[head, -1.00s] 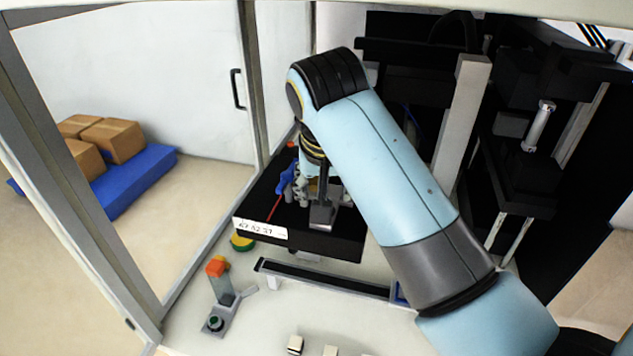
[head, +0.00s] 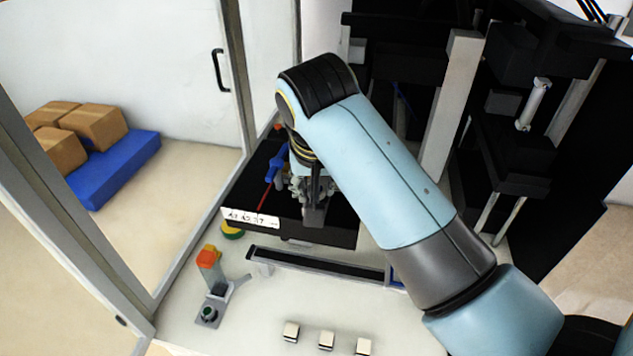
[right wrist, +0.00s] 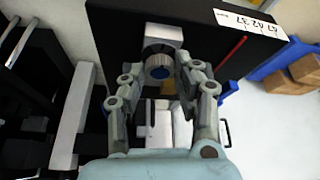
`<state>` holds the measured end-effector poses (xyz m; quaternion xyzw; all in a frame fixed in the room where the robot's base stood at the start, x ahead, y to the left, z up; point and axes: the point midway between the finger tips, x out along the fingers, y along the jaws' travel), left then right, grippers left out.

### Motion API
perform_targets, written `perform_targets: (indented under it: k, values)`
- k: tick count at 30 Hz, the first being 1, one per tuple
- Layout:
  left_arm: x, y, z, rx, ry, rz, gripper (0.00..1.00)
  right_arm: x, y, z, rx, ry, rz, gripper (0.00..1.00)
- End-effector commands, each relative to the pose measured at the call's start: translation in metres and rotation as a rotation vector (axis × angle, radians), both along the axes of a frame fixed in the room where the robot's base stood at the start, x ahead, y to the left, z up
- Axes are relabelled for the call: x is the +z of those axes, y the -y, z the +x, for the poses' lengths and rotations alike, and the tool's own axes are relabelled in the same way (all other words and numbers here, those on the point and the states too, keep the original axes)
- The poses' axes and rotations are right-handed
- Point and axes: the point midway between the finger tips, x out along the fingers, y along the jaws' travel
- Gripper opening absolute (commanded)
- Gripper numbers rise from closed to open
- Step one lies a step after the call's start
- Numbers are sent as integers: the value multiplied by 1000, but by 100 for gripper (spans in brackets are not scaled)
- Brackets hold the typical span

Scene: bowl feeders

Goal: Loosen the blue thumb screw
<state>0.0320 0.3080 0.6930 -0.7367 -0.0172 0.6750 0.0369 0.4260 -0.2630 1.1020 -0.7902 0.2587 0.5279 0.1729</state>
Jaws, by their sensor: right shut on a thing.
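In the head view my right gripper (head: 309,190) is low over the black box, and my own arm and fingers hide the screw there. My left gripper is in neither view.
The black box (head: 335,228) carries a white number label (head: 250,218), a red line and a blue part (head: 277,162) beside my gripper. A dark rail (head: 315,265), an orange-topped post (head: 208,256) and several pale blocks are in front. Dark machinery (head: 510,150) stands at right.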

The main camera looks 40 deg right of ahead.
Motion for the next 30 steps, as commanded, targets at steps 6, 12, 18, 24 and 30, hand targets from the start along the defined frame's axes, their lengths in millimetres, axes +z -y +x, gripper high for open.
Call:
perform_targets:
  k: [6, 12, 18, 24, 30]
  values:
    - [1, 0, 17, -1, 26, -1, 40, 0, 1, 0, 24, 0, -2, 0]
    - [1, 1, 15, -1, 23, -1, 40, 0, 1, -1, 114, -1, -1, 0]
    - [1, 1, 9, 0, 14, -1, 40, 0, 3, -1, 272, 0, -3, 0]
    - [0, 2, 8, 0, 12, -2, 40, 0, 4, -1, 457, 0, -2, 0]
    - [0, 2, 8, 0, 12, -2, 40, 0, 5, -1, 630, 0, -3, 0]
